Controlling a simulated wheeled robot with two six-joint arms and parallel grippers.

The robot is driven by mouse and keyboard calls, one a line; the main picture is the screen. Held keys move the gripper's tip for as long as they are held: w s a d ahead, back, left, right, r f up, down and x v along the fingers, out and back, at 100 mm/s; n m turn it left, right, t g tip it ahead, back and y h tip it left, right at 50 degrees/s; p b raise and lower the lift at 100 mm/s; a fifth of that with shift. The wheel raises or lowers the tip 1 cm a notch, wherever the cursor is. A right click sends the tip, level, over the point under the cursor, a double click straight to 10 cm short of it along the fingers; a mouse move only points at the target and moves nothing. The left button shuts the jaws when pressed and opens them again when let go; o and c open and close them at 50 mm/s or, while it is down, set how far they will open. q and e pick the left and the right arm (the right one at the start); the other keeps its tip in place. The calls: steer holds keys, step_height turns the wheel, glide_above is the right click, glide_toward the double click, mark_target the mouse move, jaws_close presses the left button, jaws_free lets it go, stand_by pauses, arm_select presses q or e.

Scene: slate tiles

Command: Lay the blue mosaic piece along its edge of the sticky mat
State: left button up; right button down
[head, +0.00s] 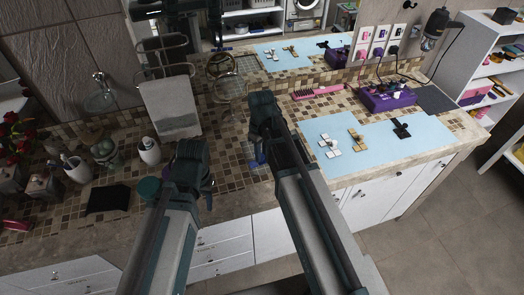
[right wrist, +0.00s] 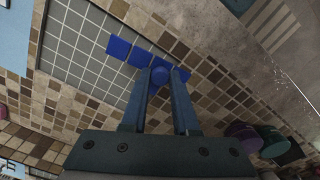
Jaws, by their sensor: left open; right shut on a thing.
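The blue mosaic piece (right wrist: 118,48) is a strip of square blue tiles with a round blue knob. My right gripper (right wrist: 159,84) is shut on the knob; only a bit of blue (head: 257,163) shows beside it in the head view. My arm hides most of the mat in the head view. My left gripper (head: 207,190) is open, over the counter to the left.
Light blue mats (head: 355,150) with white, tan and black pieces lie to the right, near a purple box (head: 387,98) and a pink comb (head: 318,91). Cups, a black cloth (head: 108,199) and a teal jar (head: 148,188) stand on the left. The counter's front edge is close.

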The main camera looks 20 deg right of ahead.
mark_target(262, 162)
steer(key=shift+w+d+m, duration=0.2)
steer(key=shift+m, duration=0.5)
steer(key=shift+f, duration=0.1)
step_height(262, 162, down, 6)
steer(key=b, duration=0.5)
steer(key=shift+r+b, duration=0.25)
steer(key=shift+b, duration=0.15)
steer(key=shift+f+b, duration=0.55)
steer(key=shift+f, duration=0.05)
stand_by(0.7)
steer(key=c, duration=0.6)
jaws_free()
steer(key=shift+r, duration=0.15)
